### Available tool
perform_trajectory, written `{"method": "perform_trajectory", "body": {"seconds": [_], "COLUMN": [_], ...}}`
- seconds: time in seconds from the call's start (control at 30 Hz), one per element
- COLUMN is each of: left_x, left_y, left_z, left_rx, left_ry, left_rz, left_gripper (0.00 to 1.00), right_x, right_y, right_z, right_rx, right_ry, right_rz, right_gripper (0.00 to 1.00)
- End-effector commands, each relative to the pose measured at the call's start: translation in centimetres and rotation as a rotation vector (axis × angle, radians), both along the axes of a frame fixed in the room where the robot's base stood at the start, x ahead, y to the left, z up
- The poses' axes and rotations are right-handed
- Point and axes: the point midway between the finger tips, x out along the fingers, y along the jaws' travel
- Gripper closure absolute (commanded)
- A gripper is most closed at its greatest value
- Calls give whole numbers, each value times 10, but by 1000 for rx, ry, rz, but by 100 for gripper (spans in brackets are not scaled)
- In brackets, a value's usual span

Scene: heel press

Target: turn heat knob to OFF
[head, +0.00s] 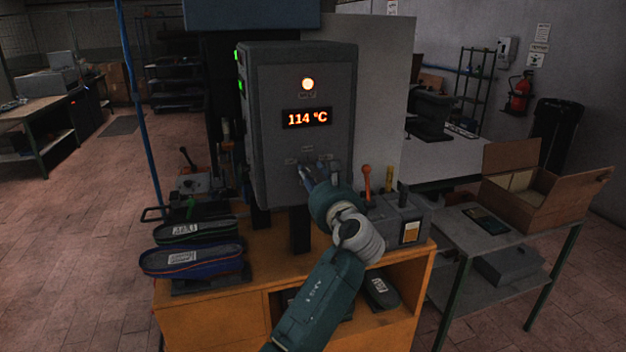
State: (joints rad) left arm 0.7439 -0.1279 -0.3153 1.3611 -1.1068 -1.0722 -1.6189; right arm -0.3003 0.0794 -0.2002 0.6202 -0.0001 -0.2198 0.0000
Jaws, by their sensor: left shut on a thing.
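The grey control box (262,115) stands on the wooden bench. Its display (307,118) reads 114 °C in orange, and a round lamp (307,84) above it glows. Small labels sit around the knob's place on the lower front panel. My left gripper (310,174) reaches up from the bottom of the view and is at that spot, shut on the heat knob. The fingers hide most of the knob, so I cannot tell which label it points to. My right gripper is not in view.
A grey lever box (398,218) stands close to the right of my wrist.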

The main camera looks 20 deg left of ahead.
Motion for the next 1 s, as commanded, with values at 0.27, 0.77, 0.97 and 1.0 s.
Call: {"method": "perform_trajectory", "body": {"seconds": [0.27,0.77,0.97,1.0], "left_x": [0,0,0,0], "left_y": [-2,-2,-2,-1], "left_z": [-5,-4,-4,-4], "left_rx": [-116,-161,-160,-159], "left_ry": [-68,-98,-97,-97], "left_rz": [-2,-1,-1,-1], "left_gripper": [96,96,62,54], "right_x": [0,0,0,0], "right_y": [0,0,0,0], "right_z": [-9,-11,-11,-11], "right_rx": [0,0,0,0], "right_ry": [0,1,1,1], "right_rz": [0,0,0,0], "right_gripper": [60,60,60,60]}}
